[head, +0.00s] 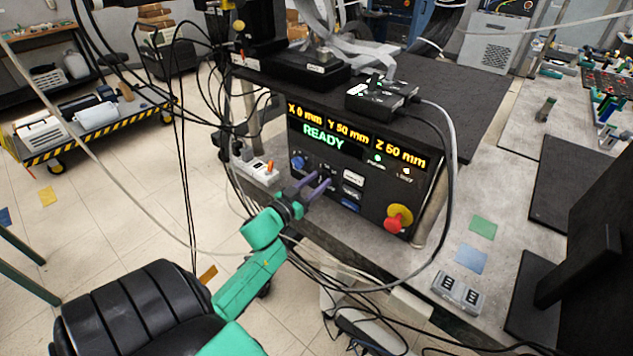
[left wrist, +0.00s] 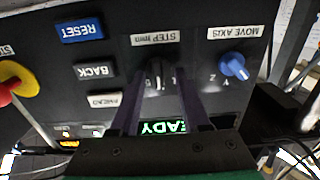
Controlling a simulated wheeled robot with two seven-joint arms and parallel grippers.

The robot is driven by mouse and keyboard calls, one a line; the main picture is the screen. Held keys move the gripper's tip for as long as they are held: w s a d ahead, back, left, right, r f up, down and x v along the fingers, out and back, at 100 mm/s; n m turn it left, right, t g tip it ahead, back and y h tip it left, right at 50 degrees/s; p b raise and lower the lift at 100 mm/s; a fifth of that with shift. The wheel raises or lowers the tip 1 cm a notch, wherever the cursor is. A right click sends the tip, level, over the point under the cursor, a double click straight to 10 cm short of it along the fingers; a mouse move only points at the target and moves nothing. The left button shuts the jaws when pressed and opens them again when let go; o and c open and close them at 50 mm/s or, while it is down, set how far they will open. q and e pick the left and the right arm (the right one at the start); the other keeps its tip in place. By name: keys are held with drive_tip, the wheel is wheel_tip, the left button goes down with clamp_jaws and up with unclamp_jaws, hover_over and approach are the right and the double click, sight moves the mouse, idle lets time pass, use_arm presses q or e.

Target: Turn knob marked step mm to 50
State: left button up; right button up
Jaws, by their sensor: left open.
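The control panel (head: 365,185) stands upright, its display (head: 330,137) reading X 0 mm, Y 50 mm, Z 50 mm and READY. In the left wrist view, where the panel appears upside down, the black knob (left wrist: 158,76) sits by the STEP mm label (left wrist: 155,38). Its setting is too small to read. My left gripper (head: 321,184) is open at the panel. In the left wrist view its two purple fingers (left wrist: 160,88) reach to either side of the black knob; I cannot tell whether they touch it. My right gripper is not in view.
The blue MOVE AXIS knob (left wrist: 233,66) is beside the STEP mm knob. A monitor (head: 590,250) stands at right.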

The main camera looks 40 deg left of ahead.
use_arm(q)
drive_tip(key=shift+d, duration=0.1)
clamp_jaws()
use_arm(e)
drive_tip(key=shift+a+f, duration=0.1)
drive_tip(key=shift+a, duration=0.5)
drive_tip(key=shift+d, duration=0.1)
use_arm(q)
drive_tip(key=shift+m, duration=0.7)
drive_tip(key=shift+d+m, duration=0.1)
drive_tip(key=shift+m, duration=1.1)
drive_tip(key=m+b, duration=0.1)
drive_tip(key=m, duration=0.3)
drive_tip(key=shift+f+m, duration=0.1)
drive_tip(key=shift+m, duration=0.2)
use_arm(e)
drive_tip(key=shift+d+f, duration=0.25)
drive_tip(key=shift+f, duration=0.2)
use_arm(q)
drive_tip(key=shift+m, duration=0.4)
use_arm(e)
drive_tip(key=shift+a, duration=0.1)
